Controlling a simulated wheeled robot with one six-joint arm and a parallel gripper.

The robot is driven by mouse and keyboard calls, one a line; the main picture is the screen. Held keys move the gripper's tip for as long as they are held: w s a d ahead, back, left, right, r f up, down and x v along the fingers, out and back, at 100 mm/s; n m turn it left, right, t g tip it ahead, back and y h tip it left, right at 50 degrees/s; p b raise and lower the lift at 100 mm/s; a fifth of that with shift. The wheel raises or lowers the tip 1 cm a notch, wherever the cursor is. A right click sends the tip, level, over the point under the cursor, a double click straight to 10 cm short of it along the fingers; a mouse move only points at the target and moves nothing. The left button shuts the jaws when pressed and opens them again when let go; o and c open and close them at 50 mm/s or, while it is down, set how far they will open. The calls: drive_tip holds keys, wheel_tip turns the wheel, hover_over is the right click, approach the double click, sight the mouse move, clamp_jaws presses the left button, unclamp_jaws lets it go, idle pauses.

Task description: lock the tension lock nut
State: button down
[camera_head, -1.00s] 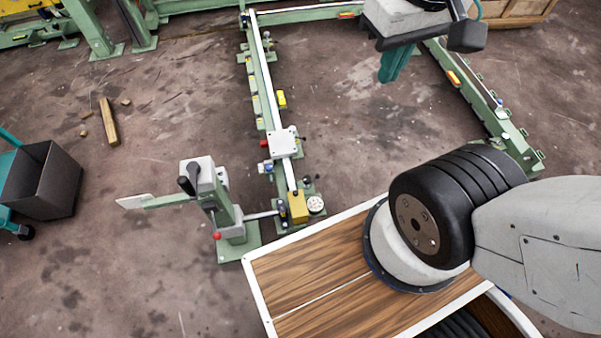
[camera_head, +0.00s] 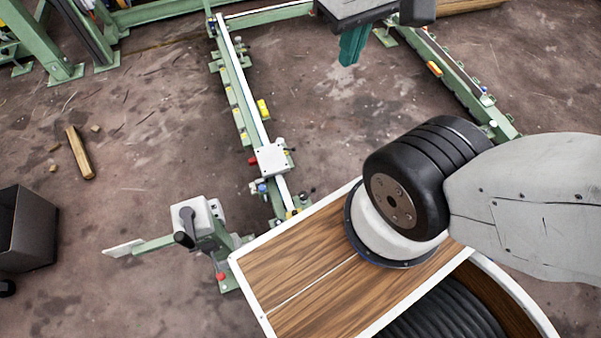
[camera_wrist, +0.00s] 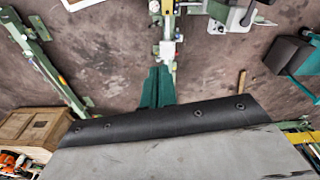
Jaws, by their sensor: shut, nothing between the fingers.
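No part can be surely told as the tension lock nut. A pale green rail with a white strip (camera_head: 243,82) lies along the floor, with a white square carriage plate (camera_head: 272,158) on it. Small fittings sit by the plate: a red knob (camera_head: 253,160), a blue piece (camera_head: 261,188) and a dark knob (camera_head: 303,198). The rail's near end is hidden behind my wooden deck. My gripper (camera_head: 351,48) has teal fingers, shut and empty, pointing down right of the rail's far part. In the wrist view the shut fingers (camera_wrist: 157,86) overlap the rail's line; contact cannot be told.
A green stand with a grey head (camera_head: 196,218) and side arm (camera_head: 137,247) stands left of my deck. A dark bin (camera_head: 27,228) and a wood block (camera_head: 80,152) lie left. A second green rail (camera_head: 445,80) bounds the right. Floor between the rails is mostly clear.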

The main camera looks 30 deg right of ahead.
drive_tip(key=shift+w+d, duration=0.25)
drive_tip(key=shift+w, duration=0.15)
drive_tip(key=shift+w, duration=0.1)
